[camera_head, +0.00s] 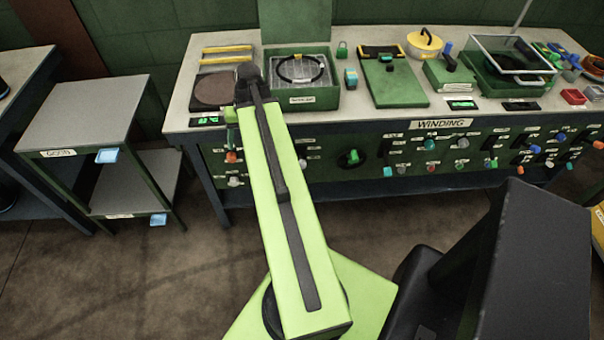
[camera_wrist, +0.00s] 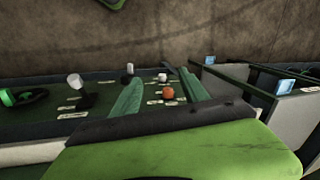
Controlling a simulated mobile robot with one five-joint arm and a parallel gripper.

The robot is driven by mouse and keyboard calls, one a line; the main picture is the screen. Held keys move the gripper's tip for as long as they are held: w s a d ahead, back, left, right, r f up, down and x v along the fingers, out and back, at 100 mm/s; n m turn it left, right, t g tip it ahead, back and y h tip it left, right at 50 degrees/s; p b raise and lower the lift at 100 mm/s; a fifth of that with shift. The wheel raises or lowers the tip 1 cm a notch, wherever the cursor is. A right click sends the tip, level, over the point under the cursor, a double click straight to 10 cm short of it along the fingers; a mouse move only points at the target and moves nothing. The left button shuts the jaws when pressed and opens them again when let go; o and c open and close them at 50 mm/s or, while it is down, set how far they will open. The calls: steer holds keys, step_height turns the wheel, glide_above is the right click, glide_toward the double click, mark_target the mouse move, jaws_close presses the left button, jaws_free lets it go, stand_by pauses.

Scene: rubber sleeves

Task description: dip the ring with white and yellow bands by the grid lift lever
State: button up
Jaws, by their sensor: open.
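An orange knob (camera_wrist: 168,93) shows between the fingers, to the right of the lever.
A black and green dial (camera_head: 352,158) and several knobs crowd the panel. A grey shelf unit (camera_head: 85,112) stands left; floor between is clear.

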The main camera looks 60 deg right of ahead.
steer(key=s+d+f+m+t+b, duration=0.1)
steer(key=s+d+f+m+b, duration=0.25)
steer(key=s+d, duration=0.75)
steer(key=m+t, duration=0.2)
glide_toward(305, 162)
steer(key=b+x, duration=1.1)
steer(key=b, duration=0.5)
steer(key=shift+w+d+f, duration=0.1)
steer(key=shift+w+f+b, duration=0.2)
steer(key=shift+f+b, duration=0.1)
steer(key=shift+b, duration=0.2)
steer(key=c, duration=1.1)
jaws_close()
steer(key=shift+s, duration=0.1)
